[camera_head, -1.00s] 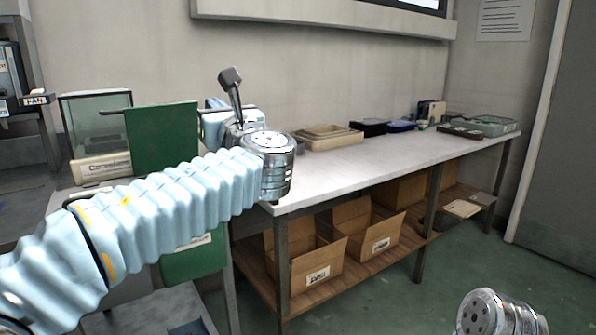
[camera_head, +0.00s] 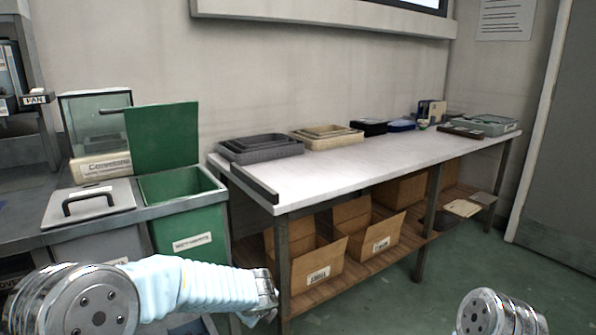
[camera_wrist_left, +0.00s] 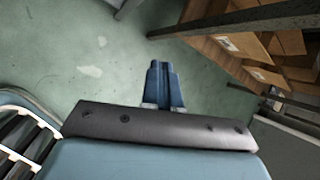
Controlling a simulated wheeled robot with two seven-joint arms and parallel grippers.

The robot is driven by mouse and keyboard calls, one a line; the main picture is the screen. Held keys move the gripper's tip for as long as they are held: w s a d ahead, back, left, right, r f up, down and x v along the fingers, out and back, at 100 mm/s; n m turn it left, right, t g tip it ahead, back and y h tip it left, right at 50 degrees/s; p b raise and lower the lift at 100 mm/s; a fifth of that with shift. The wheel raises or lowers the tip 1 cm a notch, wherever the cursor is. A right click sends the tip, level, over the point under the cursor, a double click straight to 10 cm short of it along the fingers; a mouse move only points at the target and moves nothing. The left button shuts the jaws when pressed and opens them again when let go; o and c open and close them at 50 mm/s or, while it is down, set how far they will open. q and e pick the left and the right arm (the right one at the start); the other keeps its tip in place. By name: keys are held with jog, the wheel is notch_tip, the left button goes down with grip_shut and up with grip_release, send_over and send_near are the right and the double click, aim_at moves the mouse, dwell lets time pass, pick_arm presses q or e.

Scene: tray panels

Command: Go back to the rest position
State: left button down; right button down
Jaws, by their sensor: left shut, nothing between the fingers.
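My left gripper (camera_wrist_left: 163,88) shows in the left wrist view with its two blue fingers together and nothing between them. Green floor lies below it. In the head view my left arm is low at the bottom left, in front of the bins and the table's near end. I cannot make out the left fingers there. Of my right arm only a metal joint shows at the bottom right of the head view; the right gripper is out of view.
A white-topped table (camera_head: 345,170) runs along the wall. Grey trays (camera_head: 262,153), beige trays (camera_head: 328,141) and a dark bar (camera_head: 248,181) lie on it. Cardboard boxes (camera_head: 318,262) stand on its lower shelf. A green bin (camera_head: 190,215) with its lid raised stands left.

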pick_arm(q)
jog(key=s+d+f+n+g+h, duration=0.1)
jog(key=s+f+n+g+h, duration=0.35)
jog(key=s+f+n, duration=0.9)
jog(key=s+a+f+n+g, duration=0.1)
jog(key=s+a+f+n, duration=0.1)
jog(key=s+f+n, duration=1.1)
jog(key=s+f+h, duration=0.1)
jog(key=s, duration=0.1)
jog(key=shift+s+g, duration=0.35)
